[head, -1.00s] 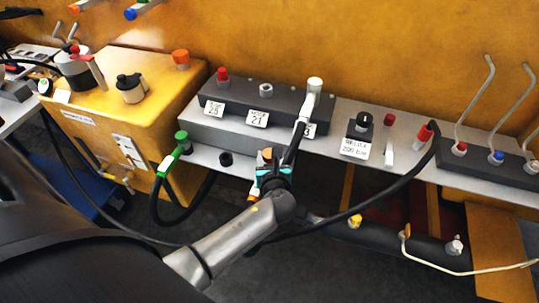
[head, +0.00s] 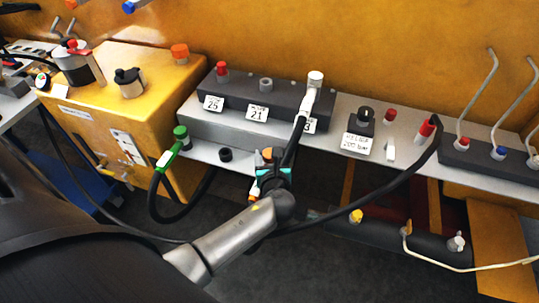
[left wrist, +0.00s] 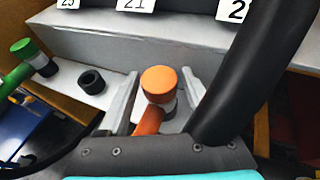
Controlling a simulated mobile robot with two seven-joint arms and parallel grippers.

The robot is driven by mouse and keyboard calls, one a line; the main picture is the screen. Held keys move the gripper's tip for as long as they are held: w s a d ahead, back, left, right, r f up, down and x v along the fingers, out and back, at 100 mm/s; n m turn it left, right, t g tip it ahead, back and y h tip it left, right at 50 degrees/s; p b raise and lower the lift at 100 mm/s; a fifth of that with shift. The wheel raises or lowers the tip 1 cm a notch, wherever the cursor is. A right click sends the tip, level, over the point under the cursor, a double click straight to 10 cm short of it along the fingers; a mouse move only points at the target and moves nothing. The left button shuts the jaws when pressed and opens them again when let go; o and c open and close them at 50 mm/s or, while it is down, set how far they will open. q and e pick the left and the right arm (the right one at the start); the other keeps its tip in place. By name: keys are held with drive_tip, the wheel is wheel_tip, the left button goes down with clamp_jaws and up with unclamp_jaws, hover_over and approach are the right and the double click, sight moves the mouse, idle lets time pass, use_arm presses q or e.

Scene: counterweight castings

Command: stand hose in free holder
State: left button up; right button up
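My left gripper (head: 268,168) is at the shelf's front edge, at the orange-capped hose end (head: 267,153). In the left wrist view, my left gripper's fingers (left wrist: 158,92) stand apart on either side of this orange end (left wrist: 158,82), with visible gaps. The orange end is upright at the shelf, with an orange piece slanting toward me. An empty black ring holder (head: 225,155) is just left of it; it also shows in the wrist view (left wrist: 91,80). The green hose end (head: 181,138) stands farther left. My right gripper is not in view.
A white-ended hose (head: 313,90) rises to the dark block (head: 240,92) and its black hose (left wrist: 255,70) passes close to my gripper. A red-ended hose (head: 425,130) loops below the shelf. A yellow box (head: 155,120) stands left. Bent levers (head: 475,95) rise at right.

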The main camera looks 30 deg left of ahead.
use_arm(q)
drive_tip(key=shift+o, duration=1)
drive_tip(key=shift+s+f, duration=0.1)
drive_tip(key=p+v, duration=0.3)
drive_tip(key=v, duration=1.2)
drive_tip(key=shift+p, duration=0.3)
